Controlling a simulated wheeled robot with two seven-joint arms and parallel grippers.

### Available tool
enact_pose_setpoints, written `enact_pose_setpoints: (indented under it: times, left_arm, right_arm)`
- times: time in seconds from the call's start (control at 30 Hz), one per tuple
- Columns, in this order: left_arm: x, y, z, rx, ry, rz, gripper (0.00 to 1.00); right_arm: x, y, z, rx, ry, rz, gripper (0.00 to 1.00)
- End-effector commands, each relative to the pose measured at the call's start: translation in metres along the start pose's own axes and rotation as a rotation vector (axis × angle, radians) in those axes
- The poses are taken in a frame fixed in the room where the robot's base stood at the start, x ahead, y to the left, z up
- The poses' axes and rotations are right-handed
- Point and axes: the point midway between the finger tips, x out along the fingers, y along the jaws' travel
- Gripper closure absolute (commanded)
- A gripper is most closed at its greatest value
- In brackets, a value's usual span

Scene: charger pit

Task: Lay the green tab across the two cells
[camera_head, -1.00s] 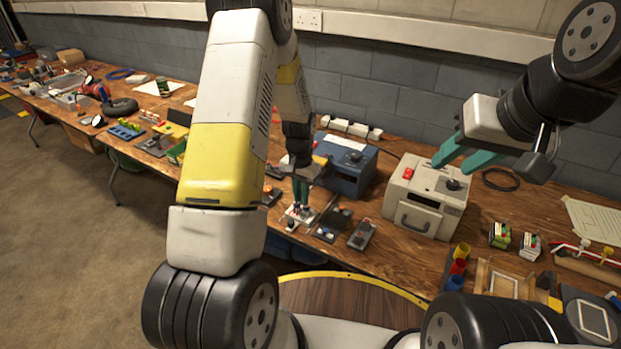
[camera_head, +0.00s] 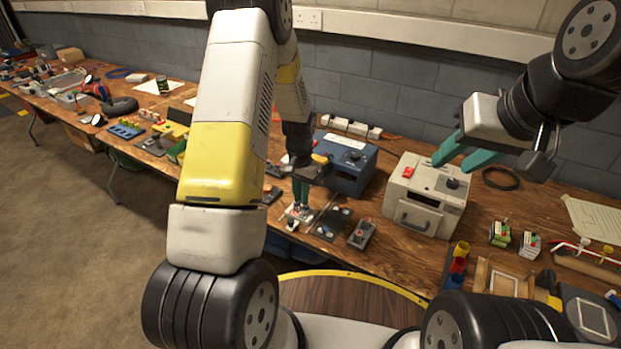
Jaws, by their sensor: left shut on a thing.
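My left gripper (camera_head: 301,205) points straight down over a small pale holder (camera_head: 291,222) on the bench. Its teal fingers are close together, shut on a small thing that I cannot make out. The green tab and the two cells cannot be told apart at this size, and the fingertips hide part of the holder. A dark plate (camera_head: 331,224) with small orange and white parts lies just right of the holder. My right gripper (camera_head: 452,163) is open and empty, above the beige box with a red switch (camera_head: 426,196).
A blue box (camera_head: 345,166) stands behind my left gripper. A grey device (camera_head: 362,234) lies right of the dark plate. Red, yellow and blue cups (camera_head: 457,266) and a wooden frame (camera_head: 500,282) are further right. My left arm covers much of the bench's middle.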

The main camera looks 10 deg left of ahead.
Motion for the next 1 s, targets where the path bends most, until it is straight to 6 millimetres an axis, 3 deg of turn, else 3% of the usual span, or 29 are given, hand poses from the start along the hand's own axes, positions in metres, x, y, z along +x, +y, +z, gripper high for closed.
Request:
enact_pose_setpoints:
  times: [0.43, 0.47, 0.5, 0.6, 1.0]
  left_arm:
    - [0.0042, -0.0001, 0.0000, 0.000, 0.000, 0.000, 1.00]
    - [0.0042, 0.0000, 0.0000, 0.000, 0.000, 0.000, 0.85]
    - [0.0042, -0.0001, 0.0000, 0.000, 0.000, 0.000, 0.77]
    - [0.0043, -0.0001, 0.0000, 0.000, 0.000, 0.000, 0.61]
    - [0.0043, 0.0000, 0.0000, 0.000, 0.000, 0.000, 0.61]
  right_arm:
    - [0.0000, 0.0000, 0.0000, 0.000, 0.000, 0.000, 0.64]
    - [0.0000, 0.0000, 0.0000, 0.000, 0.000, 0.000, 0.64]
    - [0.0000, 0.0000, 0.0000, 0.000, 0.000, 0.000, 0.64]
    - [0.0000, 0.0000, 0.0000, 0.000, 0.000, 0.000, 0.64]
    - [0.0000, 0.0000, 0.0000, 0.000, 0.000, 0.000, 0.64]
